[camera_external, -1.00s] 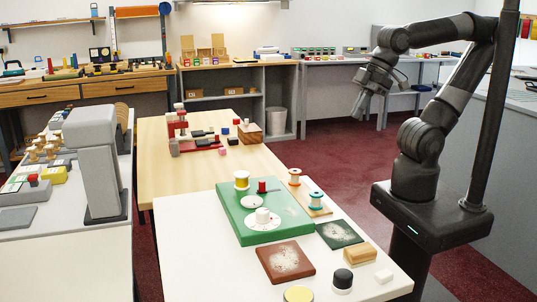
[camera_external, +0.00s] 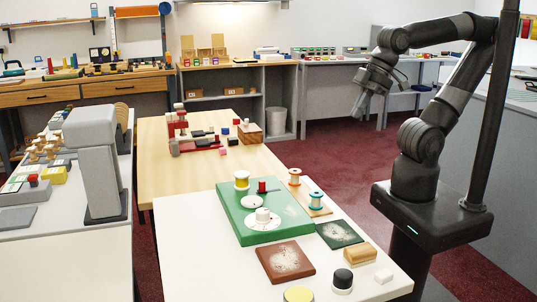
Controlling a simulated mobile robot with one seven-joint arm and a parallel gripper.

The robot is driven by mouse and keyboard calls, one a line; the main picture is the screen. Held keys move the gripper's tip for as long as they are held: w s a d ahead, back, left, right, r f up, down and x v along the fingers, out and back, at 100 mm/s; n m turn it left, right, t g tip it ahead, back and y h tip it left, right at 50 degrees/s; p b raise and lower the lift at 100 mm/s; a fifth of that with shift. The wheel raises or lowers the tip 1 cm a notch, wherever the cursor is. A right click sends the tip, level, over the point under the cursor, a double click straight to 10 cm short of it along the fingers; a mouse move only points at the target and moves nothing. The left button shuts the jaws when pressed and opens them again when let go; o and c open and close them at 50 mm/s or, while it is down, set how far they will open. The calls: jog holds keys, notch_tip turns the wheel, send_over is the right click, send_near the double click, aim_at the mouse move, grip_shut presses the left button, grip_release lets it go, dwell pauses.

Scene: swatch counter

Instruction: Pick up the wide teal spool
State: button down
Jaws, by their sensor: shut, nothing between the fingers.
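A spool with teal ends and a pale middle (camera_external: 316,200) stands upright on a small wooden board (camera_external: 321,211) on the near white table. A similar spool with orange-brown ends (camera_external: 295,177) stands just behind it on the same board. My gripper (camera_external: 364,108) is shut and empty. It hangs in the air, pointing down, well above and behind the spools, and touches nothing.
A green board (camera_external: 238,222) with a yellow-topped spool (camera_external: 241,180), a red knob and white dials lies left of the spools. Dark green (camera_external: 339,235) and brown (camera_external: 286,261) slabs, a wooden block (camera_external: 360,253) and a black-topped cylinder (camera_external: 343,280) lie nearer.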

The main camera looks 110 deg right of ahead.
jog(key=c, duration=0.9)
grip_release()
jog(key=shift+o, duration=0.2)
jog(key=m+g, duration=0.6)
jog(key=m, duration=0.3)
send_over(316, 193)
jog(key=f, duration=1.3)
jog(key=shift+s+a, duration=0.15)
jog(key=shift+s, duration=0.05)
jog(key=shift+w+f, duration=0.1)
jog(key=shift+f, duration=4.95)
